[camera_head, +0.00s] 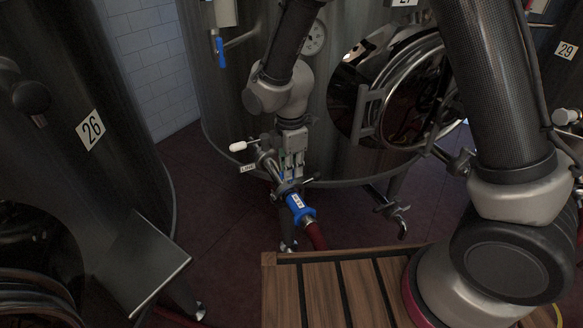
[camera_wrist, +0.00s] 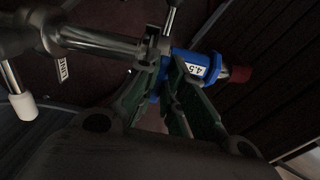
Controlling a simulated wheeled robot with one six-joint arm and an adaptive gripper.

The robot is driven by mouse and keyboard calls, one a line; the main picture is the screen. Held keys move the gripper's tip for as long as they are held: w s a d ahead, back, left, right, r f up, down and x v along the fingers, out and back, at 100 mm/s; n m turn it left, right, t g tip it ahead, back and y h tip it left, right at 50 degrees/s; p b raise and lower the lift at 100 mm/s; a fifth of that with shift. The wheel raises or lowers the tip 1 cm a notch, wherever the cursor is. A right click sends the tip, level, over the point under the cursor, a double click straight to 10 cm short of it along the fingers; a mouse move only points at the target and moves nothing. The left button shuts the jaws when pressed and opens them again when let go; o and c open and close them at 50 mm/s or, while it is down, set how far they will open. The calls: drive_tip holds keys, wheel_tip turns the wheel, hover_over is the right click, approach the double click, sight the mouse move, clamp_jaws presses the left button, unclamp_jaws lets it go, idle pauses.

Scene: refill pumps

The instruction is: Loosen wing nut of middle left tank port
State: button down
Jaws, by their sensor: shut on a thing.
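The tank port is a steel pipe (camera_head: 266,160) with a white-handled valve (camera_head: 238,146), low on the middle tank. A clamp (camera_head: 287,187) joins it to a blue hose coupling (camera_head: 299,206). In the wrist view the pipe (camera_wrist: 100,41) comes from the left, the clamp (camera_wrist: 151,48) is at centre, and the blue coupling (camera_wrist: 190,63) with its white label is right of it. My gripper (camera_head: 288,176) reaches down to the clamp from above. In the wrist view its green fingers (camera_wrist: 170,75) close at the clamp on the wing nut, which they mostly hide.
A red hose (camera_head: 316,236) runs down from the coupling toward a slatted wooden platform (camera_head: 335,290). A drain valve (camera_head: 391,209) hangs right of the port. Tank 26 (camera_head: 92,130) stands left; a round hatch (camera_head: 400,95) is on the middle tank. Dark red floor is open between the tanks.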

drive_tip(key=shift+w+n, duration=0.1)
drive_tip(key=shift+n, duration=0.3)
drive_tip(key=c, duration=1.5)
unclamp_jaws()
wheel_tip(320, 180, up, 12)
drive_tip(key=shift+a, duration=0.1)
